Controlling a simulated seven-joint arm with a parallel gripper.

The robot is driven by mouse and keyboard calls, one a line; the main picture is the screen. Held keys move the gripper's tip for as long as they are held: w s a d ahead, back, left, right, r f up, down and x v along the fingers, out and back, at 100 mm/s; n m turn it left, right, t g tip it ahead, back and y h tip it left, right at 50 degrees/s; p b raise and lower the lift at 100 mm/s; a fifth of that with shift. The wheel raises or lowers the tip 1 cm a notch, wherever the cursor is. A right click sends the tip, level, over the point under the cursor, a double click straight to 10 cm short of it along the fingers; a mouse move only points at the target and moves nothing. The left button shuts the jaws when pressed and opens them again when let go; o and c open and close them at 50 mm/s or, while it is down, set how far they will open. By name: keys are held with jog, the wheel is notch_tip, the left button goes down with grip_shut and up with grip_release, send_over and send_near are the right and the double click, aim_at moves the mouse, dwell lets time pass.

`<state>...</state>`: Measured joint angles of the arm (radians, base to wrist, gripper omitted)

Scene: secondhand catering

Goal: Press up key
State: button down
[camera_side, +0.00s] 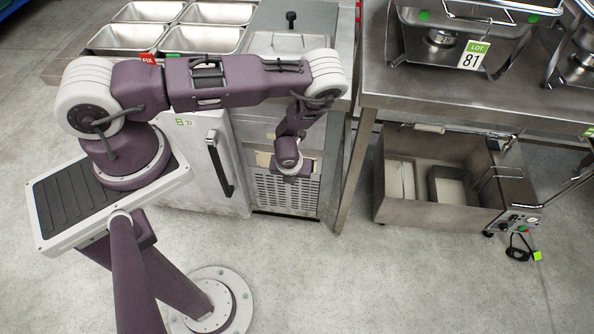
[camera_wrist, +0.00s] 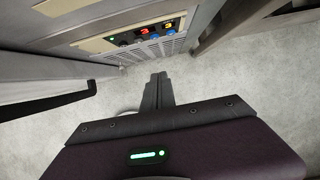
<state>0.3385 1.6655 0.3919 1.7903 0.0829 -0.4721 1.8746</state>
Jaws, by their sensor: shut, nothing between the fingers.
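The control panel (camera_wrist: 150,33) is at the top of the wrist view, on the front of the refrigerated counter. It carries a red lit display, a yellow lit display, a green light and a few small blue and dark keys; their markings are too small to read, so I cannot tell which is the up key. My gripper (camera_wrist: 159,78) points towards the panel, with its fingers together and empty, apart from the panel with floor showing between. In the side view my wrist (camera_side: 289,160) hangs in front of the panel and hides most of it.
A white door with a black handle (camera_side: 220,166) stands left of the panel; the handle also shows in the wrist view (camera_wrist: 55,102). A vented grille (camera_side: 287,193) lies below the panel. A steel table (camera_side: 470,112) with a fryer (camera_side: 440,190) under it is to the right. The floor in front is clear.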

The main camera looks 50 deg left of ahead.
jog(key=w+a+f, duration=0.5)
jog(key=f, duration=0.3)
jog(key=shift+a+f, duration=0.15)
jog(key=shift+w, duration=0.15)
